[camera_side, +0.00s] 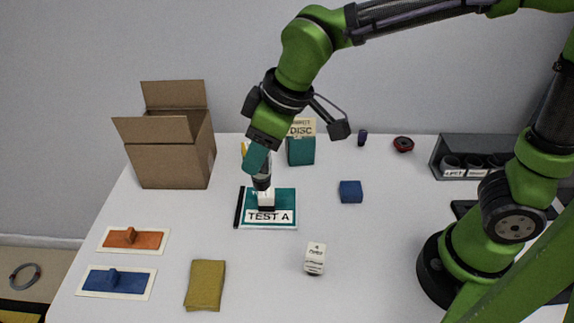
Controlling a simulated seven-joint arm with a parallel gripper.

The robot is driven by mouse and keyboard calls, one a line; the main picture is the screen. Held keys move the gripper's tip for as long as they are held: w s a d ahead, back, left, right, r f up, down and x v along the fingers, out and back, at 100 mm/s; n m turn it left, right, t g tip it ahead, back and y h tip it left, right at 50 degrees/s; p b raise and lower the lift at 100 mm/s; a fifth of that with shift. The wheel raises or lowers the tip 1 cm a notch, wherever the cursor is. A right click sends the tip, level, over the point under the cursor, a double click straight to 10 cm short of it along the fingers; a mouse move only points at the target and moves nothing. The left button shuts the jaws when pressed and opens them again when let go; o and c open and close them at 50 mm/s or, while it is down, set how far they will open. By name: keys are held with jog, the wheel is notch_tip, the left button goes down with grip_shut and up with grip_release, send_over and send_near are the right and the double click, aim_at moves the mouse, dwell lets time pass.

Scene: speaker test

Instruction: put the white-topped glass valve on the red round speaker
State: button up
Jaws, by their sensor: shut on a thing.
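My gripper (262,184) points down over the teal board marked TEST A (285,197), left of the table's middle. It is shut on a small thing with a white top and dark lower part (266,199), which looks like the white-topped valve. The fingers partly hide it, and I cannot tell whether it touches the board. A red round thing with a dark centre (403,144), apparently the red round speaker, lies at the back right of the table, well apart from my gripper.
An open cardboard box (176,160) stands back left. A teal DISC box (301,150), blue block (351,191) and small dark cylinder (362,138) are right of my gripper. A white labelled box (315,258), mustard cloth (205,285) and grey rack (470,152) also stand around.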

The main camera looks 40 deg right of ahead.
jog(key=w+d+m+h, duration=0.1)
jog(key=w+d+m, duration=0.25)
jog(key=d, duration=0.95)
jog(key=w+d+m+h, duration=0.2)
jog(key=d+m, duration=0.3)
jog(key=d, duration=0.9)
jog(key=s+d+m+h, duration=0.1)
jog(key=s+d+m, duration=0.3)
jog(key=d, duration=0.7)
jog(key=s+d+m+h, duration=0.1)
jog(key=s+d+m, duration=0.2)
jog(key=s+d, duration=0.6)
jog(key=shift+g, duration=0.3)
jog(key=x, duration=0.4)
jog(key=a+x, duration=0.1)
jog(key=x, duration=0.3)
jog(key=s+x, duration=0.1)
jog(key=x, duration=0.4)
jog(key=shift+a+f, duration=0.3)
jog(key=shift+f, duration=0.15)
jog(key=shift+f, duration=0.1)
jog(key=o, duration=1.1)
jog(key=shift+c, duration=0.2)
